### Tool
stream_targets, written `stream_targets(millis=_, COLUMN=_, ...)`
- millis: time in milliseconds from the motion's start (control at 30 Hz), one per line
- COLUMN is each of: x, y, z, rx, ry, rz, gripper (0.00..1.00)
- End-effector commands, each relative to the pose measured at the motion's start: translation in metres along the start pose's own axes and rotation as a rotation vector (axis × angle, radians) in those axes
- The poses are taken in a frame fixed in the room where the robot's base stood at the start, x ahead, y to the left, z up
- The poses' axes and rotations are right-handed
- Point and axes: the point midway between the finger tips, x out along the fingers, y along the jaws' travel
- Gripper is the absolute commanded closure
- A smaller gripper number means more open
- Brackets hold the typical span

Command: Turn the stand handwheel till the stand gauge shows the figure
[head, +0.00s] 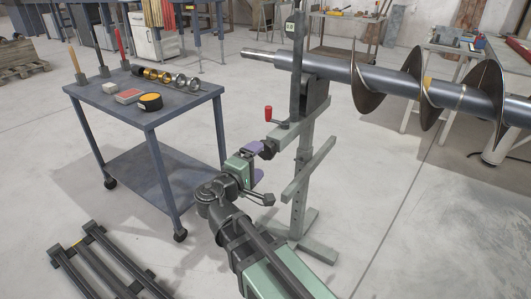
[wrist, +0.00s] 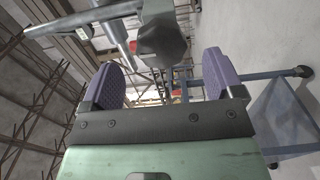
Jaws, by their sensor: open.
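The stand (head: 300,180) is a grey upright post under the auger shaft. A dark lobed knob, which looks like the stand handwheel (head: 268,149), sticks out on its left side. In the wrist view the handwheel (wrist: 162,40) is just beyond the fingertips, roughly centred between them. My gripper (head: 257,162) is open, with purple finger pads apart and nothing between them; it also shows in the wrist view (wrist: 163,72). The stand gauge (head: 291,28) is a small pale window high on the post; its figure is too small to read.
A red-handled lever (head: 268,113) is on the stand just above the handwheel. The steel auger (head: 420,90) runs right from the post top. A blue-grey cart (head: 150,120) with rings and boxes stands left. A dark rail frame (head: 95,262) lies on the floor lower left.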

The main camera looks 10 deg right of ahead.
Motion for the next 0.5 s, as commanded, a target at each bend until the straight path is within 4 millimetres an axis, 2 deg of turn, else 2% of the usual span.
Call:
stream_targets(millis=33, x=-0.014, y=0.0, z=0.001, rx=0.0, ry=0.004, rz=0.0, gripper=0.14)
stream_targets(millis=100, x=-0.029, y=0.0, z=0.001, rx=0.0, ry=0.003, rz=0.0, gripper=0.14)
stream_targets(millis=200, x=-0.043, y=0.0, z=0.0, rx=0.0, ry=0.002, rz=0.0, gripper=0.14)
stream_targets(millis=500, x=-0.048, y=0.0, z=0.0, rx=0.0, ry=-0.001, rz=0.0, gripper=0.14)
